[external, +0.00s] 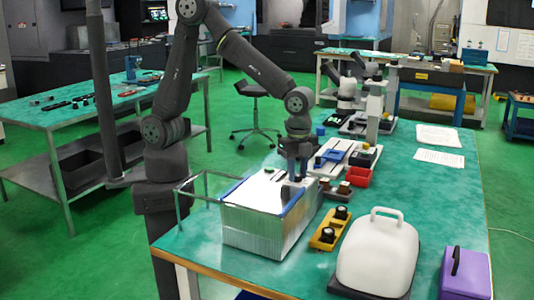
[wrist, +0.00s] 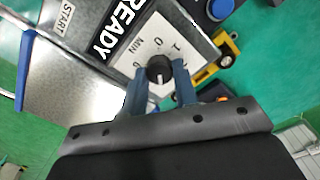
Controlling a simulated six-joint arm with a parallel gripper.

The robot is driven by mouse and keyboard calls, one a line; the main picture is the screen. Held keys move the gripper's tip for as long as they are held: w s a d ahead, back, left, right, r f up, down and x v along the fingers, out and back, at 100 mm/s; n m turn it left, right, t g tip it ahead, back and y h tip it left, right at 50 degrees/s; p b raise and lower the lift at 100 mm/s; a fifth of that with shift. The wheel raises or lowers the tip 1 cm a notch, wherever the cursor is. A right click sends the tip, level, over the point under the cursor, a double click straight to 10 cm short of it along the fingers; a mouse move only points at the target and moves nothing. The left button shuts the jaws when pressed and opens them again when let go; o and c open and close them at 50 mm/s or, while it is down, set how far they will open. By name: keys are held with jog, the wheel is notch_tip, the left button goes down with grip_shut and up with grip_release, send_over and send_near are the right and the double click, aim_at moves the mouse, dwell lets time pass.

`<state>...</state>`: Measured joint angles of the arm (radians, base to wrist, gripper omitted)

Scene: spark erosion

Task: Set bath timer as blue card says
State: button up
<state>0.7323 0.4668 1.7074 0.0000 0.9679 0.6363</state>
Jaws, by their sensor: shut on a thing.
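The bath (external: 262,232) is a silver ribbed tank at the near end of the green bench. My gripper (external: 296,178) points down at its right rear edge. In the wrist view, my gripper (wrist: 159,85) is shut on the black timer knob (wrist: 159,67), with a finger on each side. A pale pointer line shows on the knob, toward the gripper side. The grey timer panel (wrist: 150,35) carries MIN and a few digits around the knob; the fingers hide part of the scale. Its black display (wrist: 115,22) reads READY, beside a START label (wrist: 67,15). I cannot make out a blue card.
A yellow tray (external: 328,232) with black round parts stands right of the bath. A white domed cover (external: 378,250) and a purple box (external: 465,272) are nearer. A red bin (external: 358,178) and white sheets (external: 438,137) lie farther back. Bench space before the sheets is clear.

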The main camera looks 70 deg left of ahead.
aim_at(297, 175)
jog(key=m, duration=0.4)
jog(key=shift+m, duration=0.3)
jog(key=m, duration=0.4)
jog(key=shift+m, duration=0.3)
jog(key=o, duration=1)
jog(key=shift+r, duration=0.1)
notch_tip(297, 175, up, 17)
jog(key=shift+r, duration=0.15)
